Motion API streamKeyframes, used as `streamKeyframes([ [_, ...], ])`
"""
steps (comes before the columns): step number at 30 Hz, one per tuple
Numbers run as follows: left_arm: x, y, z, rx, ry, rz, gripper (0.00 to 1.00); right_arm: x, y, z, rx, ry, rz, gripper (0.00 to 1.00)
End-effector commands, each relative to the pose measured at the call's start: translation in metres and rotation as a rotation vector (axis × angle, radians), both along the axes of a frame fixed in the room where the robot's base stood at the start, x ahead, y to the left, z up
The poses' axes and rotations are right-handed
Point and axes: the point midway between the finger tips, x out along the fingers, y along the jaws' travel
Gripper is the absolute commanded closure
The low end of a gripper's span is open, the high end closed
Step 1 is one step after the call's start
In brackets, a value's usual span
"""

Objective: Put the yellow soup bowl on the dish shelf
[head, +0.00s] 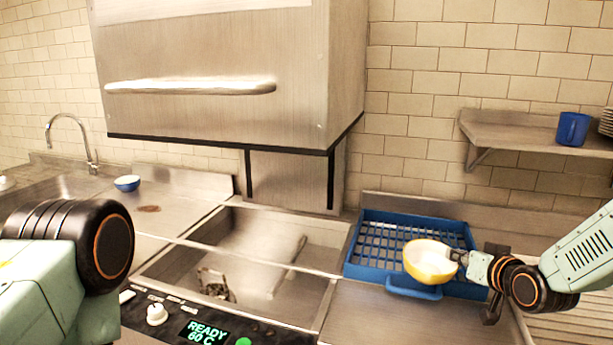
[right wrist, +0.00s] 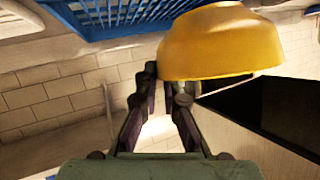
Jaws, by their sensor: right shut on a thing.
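The yellow soup bowl (head: 430,262), yellow outside and pale inside, is held above the front right part of the blue rack in the head view. My right gripper (head: 460,257) is shut on the bowl's right rim. In the right wrist view the bowl (right wrist: 222,45) fills the upper right, and the gripper fingers (right wrist: 165,88) meet at its edge. The dish shelf (head: 520,130) is on the tiled wall at the right, above and behind the bowl. My left arm shows at the left, but its gripper fingers are outside the picture.
A blue mug (head: 573,129) and a stack of plates (head: 606,122) stand on the shelf's right part; its left part is bare. The blue rack (head: 365,240) sits on the counter. A large steel hood (head: 220,60) hangs over the centre.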

Motion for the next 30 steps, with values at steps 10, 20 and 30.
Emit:
streamKeyframes([
  [10,0.000,0.000,-0.016,0.000,0.000,0.000,0.68,-0.063,0.050,-0.055,0.007,0.004,0.304,1.00],
  [20,0.000,0.000,-0.057,0.000,0.000,0.000,0.68,-0.163,0.109,-0.115,0.009,0.000,0.669,1.00],
  [30,0.000,0.000,-0.105,0.000,0.000,0.000,0.68,-0.230,0.150,-0.144,0.002,-0.004,0.854,1.00],
])
